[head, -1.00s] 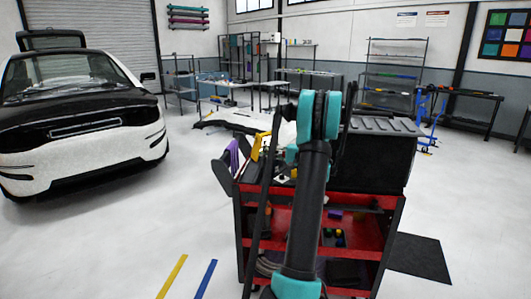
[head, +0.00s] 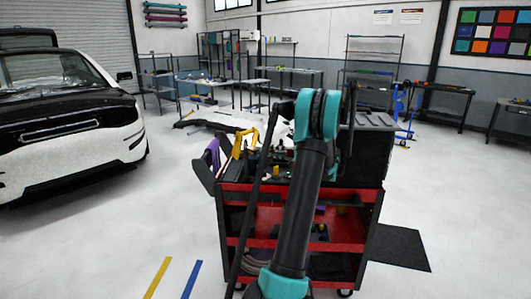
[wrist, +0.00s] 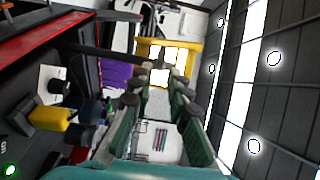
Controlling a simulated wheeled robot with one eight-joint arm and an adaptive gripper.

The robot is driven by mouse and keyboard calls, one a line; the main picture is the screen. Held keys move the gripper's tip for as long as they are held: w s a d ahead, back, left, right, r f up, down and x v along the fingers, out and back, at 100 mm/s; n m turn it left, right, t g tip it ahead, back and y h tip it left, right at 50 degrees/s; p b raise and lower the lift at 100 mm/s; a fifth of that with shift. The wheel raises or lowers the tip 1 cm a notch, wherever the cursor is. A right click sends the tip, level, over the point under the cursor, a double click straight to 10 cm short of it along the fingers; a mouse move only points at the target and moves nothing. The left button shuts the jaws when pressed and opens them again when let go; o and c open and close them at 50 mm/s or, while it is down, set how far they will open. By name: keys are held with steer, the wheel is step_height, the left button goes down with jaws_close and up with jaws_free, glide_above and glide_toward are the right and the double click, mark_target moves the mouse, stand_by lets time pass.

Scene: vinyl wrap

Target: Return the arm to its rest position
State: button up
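My arm (head: 305,200), black with teal joints, rises in front of the red and black tool cart (head: 232,187) in the head view. Its elbow is raised and its far end is hidden behind the upper joint, so my gripper does not show clearly there. In the wrist view my gripper (wrist: 160,85) has its two green fingers apart, with nothing seen between them but background. It seems to be near the cart top, beside a yellow frame-like thing (wrist: 192,46) and a purple cloth (wrist: 117,76). I cannot tell its exact height above the cart.
A white and black car (head: 70,165) stands at left. Yellow (head: 157,278) and blue (head: 192,279) strips lie on the floor in front. Small items crowd the cart top. A black mat (head: 400,250) lies right of the cart.

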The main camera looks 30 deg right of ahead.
stand_by(0.5)
steer(key=s+a+f+n+g+h, duration=0.1)
steer(key=s+a+f+g+h, duration=0.2)
steer(key=a, duration=1)
steer(key=s+a+f+n+g+h, duration=0.1)
steer(key=s+a+f+g+h, duration=0.2)
steer(key=a, duration=1)
steer(key=s+a+f+n+h, duration=0.2)
steer(key=s+f, duration=0.2)
steer(key=s, duration=0.4)
steer(key=s+a+f+n+g+h, duration=0.1)
steer(key=s+f+n+h, duration=0.1)
steer(key=s, duration=0.7)
steer(key=s+a+f+n+h, duration=0.2)
steer(key=s+f+h, duration=0.1)
steer(key=s+f, duration=0.3)
steer(key=s, duration=0.2)
steer(key=shift+s+a+g, duration=0.3)
steer(key=shift+a+g, duration=0.05)
steer(key=shift+g, duration=0.05)
